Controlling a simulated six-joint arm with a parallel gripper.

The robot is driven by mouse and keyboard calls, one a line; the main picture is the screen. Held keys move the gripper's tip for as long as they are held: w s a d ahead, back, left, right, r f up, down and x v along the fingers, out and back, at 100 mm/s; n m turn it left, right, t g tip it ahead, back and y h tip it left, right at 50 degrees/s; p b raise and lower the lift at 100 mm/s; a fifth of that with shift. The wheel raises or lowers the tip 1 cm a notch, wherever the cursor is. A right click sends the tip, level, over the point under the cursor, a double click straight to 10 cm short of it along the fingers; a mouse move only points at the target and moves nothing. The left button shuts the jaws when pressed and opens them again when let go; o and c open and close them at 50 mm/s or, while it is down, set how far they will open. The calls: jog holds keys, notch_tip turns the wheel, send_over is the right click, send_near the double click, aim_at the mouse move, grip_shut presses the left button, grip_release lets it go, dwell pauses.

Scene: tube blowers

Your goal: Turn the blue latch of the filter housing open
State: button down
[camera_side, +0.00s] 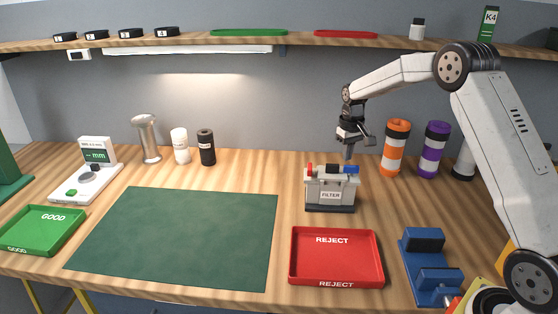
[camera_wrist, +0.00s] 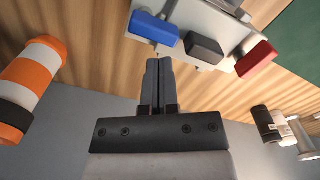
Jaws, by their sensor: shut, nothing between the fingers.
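The filter housing (camera_side: 329,194) is a pale box with a FILTER label, standing on the table behind the red tray. Its blue latch (camera_side: 351,169) is on the top right, and a red latch (camera_side: 309,169) is on the top left. In the wrist view the blue latch (camera_wrist: 154,32) lies at the upper left of a dark block (camera_wrist: 205,50), with the red latch (camera_wrist: 256,58) to the right. My gripper (camera_side: 349,158) points down just above the blue latch. In the wrist view its fingers (camera_wrist: 158,62) are together and empty, close by the blue latch; contact cannot be told.
Orange-white (camera_side: 395,147) and purple-white (camera_side: 434,150) tubes stand behind and right of the housing. The red REJECT tray (camera_side: 371,275) lies in front, with a blue fixture (camera_side: 427,270) to its right. The green mat (camera_side: 175,235) to the left is clear.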

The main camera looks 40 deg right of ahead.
aim_at(345, 175)
jog(key=shift+f, duration=1.05)
jog(key=shift+s+a, duration=0.15)
jog(key=shift+a, duration=0.3)
dwell(0.7)
jog(key=shift+s+a, duration=0.35)
jog(key=shift+a, duration=0.15)
dwell(0.9)
jog(key=shift+s+a, duration=0.3)
jog(key=shift+s, duration=0.15)
dwell(0.8)
jog(key=shift+s+a, duration=0.1)
jog(key=shift+s, duration=0.75)
dwell(1.0)
jog(key=shift+r, duration=0.1)
notch_tip(345, 175, up, 7)
dwell(1.1)
